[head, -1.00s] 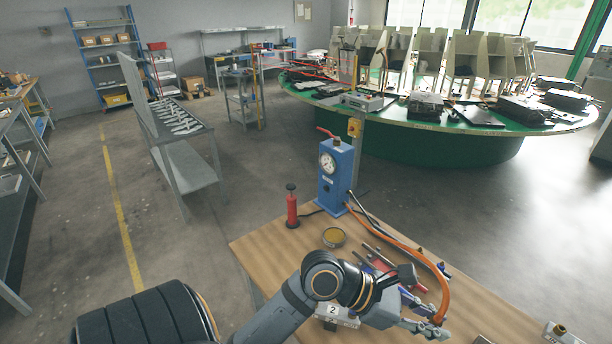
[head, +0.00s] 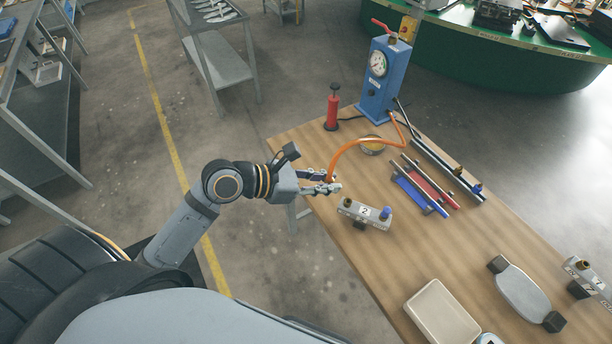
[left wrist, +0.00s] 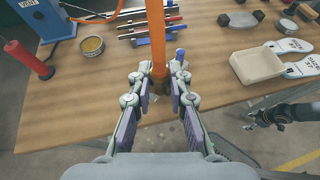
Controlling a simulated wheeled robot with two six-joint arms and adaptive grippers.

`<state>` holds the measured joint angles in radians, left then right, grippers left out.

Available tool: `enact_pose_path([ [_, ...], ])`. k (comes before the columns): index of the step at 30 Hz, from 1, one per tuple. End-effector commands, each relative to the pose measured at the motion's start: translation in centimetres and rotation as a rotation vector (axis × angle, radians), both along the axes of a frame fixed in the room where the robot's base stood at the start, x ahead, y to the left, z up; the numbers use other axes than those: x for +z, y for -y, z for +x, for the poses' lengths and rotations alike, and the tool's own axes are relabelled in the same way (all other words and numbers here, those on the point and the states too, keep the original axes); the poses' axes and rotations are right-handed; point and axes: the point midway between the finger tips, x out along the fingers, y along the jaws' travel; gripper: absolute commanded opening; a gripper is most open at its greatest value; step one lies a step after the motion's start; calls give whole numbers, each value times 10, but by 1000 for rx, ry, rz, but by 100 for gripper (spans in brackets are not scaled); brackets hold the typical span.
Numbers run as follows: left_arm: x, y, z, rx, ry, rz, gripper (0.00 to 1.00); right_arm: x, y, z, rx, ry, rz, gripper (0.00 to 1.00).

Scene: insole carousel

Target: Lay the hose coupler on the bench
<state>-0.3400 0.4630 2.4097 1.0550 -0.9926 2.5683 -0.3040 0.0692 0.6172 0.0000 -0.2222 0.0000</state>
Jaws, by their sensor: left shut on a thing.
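The orange hose (head: 352,146) runs from the blue gauge box (head: 384,75) and arcs down to my left gripper (head: 332,186). That gripper is shut on the brass-coloured hose coupler (left wrist: 160,86) at the hose's end; the fingers hide part of it. In the head view the gripper is at the left edge of the wooden bench (head: 410,250), apparently above its top. In the left wrist view the hose rises from between the fingers. A dark jointed part at the right there looks like my right gripper (left wrist: 254,118); its opening is unclear.
A block marked 2 (head: 365,212) with a blue knob stands close to my left gripper. Red and blue trays (head: 425,187) with rods, a yellow tin (head: 371,145), a red hand pump (head: 332,108) and a pale tray (head: 442,314) are on the bench. Its middle has bare wood.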

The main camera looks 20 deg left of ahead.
Motion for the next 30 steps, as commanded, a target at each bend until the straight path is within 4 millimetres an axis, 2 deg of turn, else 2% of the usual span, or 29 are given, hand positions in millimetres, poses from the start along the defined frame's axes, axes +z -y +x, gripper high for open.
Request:
enact_pose_path([
  [1, -22, -14, -1, 17, -15, 17, 0, -6, 1, -6, 0, -10, -1, 69],
  [6, -60, -64, 6, 104, -22, 10, 0, -14, 5, -7, 2, -11, -6, 69],
  [9, -71, -89, 12, 150, -12, 5, 0, -17, 5, -1, 2, -2, -6, 69],
  [13, -76, -110, 20, 189, 6, 1, 0, -18, 6, 8, 3, 14, -7, 69],
  [17, -76, -119, 24, 207, 19, -3, 0, -18, 8, 11, 4, 18, -10, 69],
  [22, -78, -119, 28, 212, 25, -9, 0, -24, 11, 10, 5, 16, -14, 69],
  [26, -93, -114, 45, 214, 33, -16, 0, -58, 12, 8, 5, 13, -15, 69],
  [30, -106, -105, 70, 215, 34, -19, 0, -98, 12, 5, 5, 7, -15, 69],
])
